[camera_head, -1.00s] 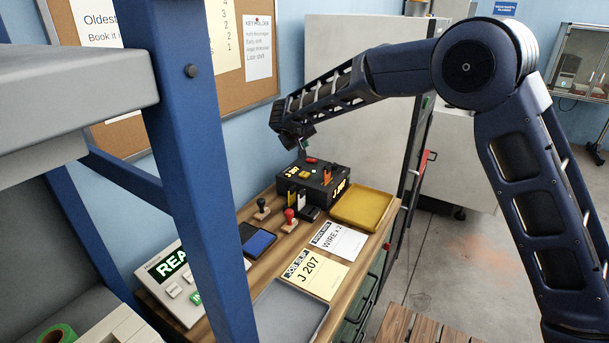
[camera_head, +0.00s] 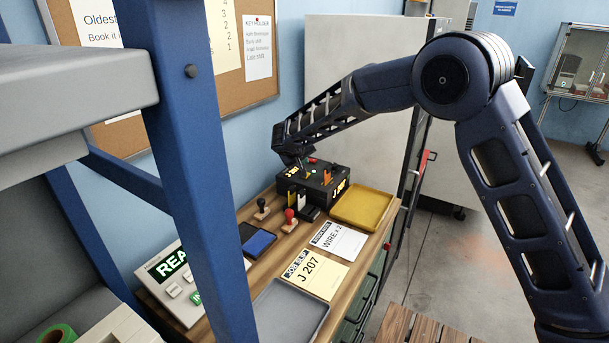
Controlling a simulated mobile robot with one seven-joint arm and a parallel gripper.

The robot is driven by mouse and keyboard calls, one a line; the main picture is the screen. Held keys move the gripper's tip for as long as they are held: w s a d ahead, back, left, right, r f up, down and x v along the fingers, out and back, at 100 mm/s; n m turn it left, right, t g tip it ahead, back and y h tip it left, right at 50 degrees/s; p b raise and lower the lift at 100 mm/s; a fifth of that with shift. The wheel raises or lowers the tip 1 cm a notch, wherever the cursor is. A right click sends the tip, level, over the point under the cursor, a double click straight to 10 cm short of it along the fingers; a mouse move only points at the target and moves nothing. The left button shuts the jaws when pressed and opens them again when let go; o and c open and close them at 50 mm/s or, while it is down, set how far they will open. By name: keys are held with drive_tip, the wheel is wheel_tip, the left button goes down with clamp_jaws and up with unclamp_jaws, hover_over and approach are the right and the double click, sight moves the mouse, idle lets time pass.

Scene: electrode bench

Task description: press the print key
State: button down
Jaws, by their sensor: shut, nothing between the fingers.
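The black printer box (camera_head: 299,189) stands at the back of the wooden bench, with glowing yellow J-207 text on its top and front. A small key (camera_head: 312,160) shows on its top, and an orange lever-like part (camera_head: 326,175) stands at its right. No lettering on the keys can be read, so I cannot tell which one is the print key. My gripper (camera_head: 301,167) is shut and empty, pointing down at the top of the box. It covers part of the top face. I cannot tell whether its tips touch a key.
A yellow tray (camera_head: 363,207) is right of the box. A blue post (camera_head: 190,150) partly hides a grey console (camera_head: 176,286).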

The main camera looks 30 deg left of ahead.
drive_tip(key=shift+f, duration=1.15)
drive_tip(key=shift+f, duration=0.8)
idle(2.2)
drive_tip(key=shift+r, duration=0.8)
drive_tip(key=shift+r, duration=0.1)
drive_tip(key=shift+r, duration=2.45)
